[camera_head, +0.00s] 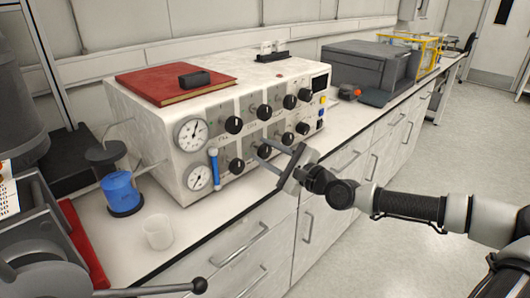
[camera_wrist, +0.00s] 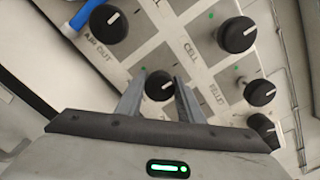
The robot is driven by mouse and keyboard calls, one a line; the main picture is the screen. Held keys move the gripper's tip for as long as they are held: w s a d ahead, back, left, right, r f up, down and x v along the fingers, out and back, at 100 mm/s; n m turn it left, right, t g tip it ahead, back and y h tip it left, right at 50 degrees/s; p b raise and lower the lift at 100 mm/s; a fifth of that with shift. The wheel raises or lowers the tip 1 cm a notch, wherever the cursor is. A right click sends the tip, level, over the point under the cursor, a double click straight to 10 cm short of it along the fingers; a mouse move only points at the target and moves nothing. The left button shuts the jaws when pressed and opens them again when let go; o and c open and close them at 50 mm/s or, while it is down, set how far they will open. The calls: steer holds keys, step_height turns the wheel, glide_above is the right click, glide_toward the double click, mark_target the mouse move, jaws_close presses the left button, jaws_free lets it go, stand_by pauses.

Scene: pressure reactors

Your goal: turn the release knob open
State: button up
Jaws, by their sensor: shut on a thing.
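My gripper (camera_head: 264,152) reaches in from the right to the lower row of black knobs on the front of a white pressure box (camera_head: 175,160). In the wrist view, my two grey fingers (camera_wrist: 160,90) are shut on a black knob (camera_wrist: 160,85), one on each side. A white pointer mark shows on the knob's face. Its label is hidden or unreadable, so I cannot tell by name that it is the release knob. In the head view the knob is partly hidden by my fingers.
Close by are another black knob (camera_wrist: 108,24) with "AIR OUT" beside it, one near "CELL" (camera_wrist: 237,35), and several more. A blue handle (camera_head: 213,166) and two gauges (camera_head: 193,134) are on the left. A red book (camera_head: 172,85) lies on top.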

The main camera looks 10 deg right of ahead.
steer(key=shift+n, duration=0.4)
steer(key=n, duration=0.4)
steer(key=shift+n, duration=0.4)
steer(key=n, duration=0.6)
steer(key=shift+f, duration=0.1)
steer(key=n, duration=0.6)
steer(key=shift+n, duration=0.4)
steer(key=n, duration=0.5)
steer(key=shift+n, duration=0.4)
steer(key=o, duration=1.1)
steer(key=shift+c, duration=0.2)
steer(key=shift+d, duration=0.1)
